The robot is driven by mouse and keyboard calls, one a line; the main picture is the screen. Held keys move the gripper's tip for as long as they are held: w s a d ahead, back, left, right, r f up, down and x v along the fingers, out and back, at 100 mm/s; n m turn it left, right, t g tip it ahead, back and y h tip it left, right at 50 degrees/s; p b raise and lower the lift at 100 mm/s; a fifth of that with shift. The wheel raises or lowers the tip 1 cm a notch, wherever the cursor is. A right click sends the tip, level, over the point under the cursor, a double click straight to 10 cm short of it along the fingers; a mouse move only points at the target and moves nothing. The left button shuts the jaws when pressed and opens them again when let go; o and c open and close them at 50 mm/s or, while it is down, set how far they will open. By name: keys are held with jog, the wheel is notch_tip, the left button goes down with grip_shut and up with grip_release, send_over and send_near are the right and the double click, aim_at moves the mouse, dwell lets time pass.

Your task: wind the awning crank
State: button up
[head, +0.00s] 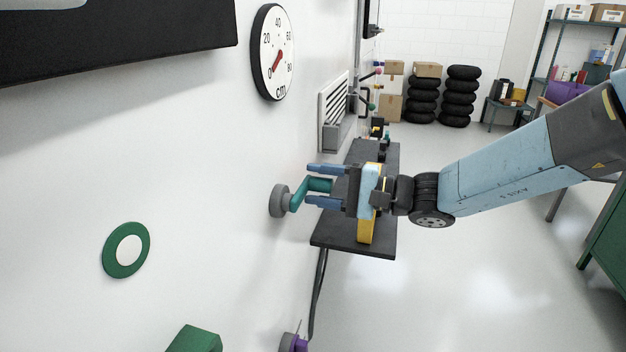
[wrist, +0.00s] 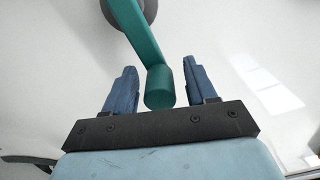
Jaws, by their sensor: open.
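The awning crank is a teal arm (head: 299,194) on a round grey hub (head: 279,201) on the white vehicle wall in the head view. Its teal handle (head: 319,185) sticks out from the wall toward my gripper (head: 314,186). In the wrist view the crank arm (wrist: 133,30) runs from the hub (wrist: 146,8) at the top down to the handle (wrist: 159,88). My gripper (wrist: 163,87) is open, its two blue fingers on either side of the handle. Gaps show between the handle and both fingers.
A dial (head: 273,52) marked in cm is above the crank, its red needle near the low end. A dark awning case (head: 120,38) is at upper left. A green ring with a white centre (head: 126,250) is at lower left. A dark shelf (head: 382,245) stands behind my gripper.

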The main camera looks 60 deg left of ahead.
jog(key=shift+w+d, duration=0.1)
jog(key=shift+w, duration=0.05)
jog(key=v, duration=1.3)
jog(key=shift+w+d, duration=0.2)
jog(key=shift+w, duration=0.05)
jog(key=shift+f, duration=0.1)
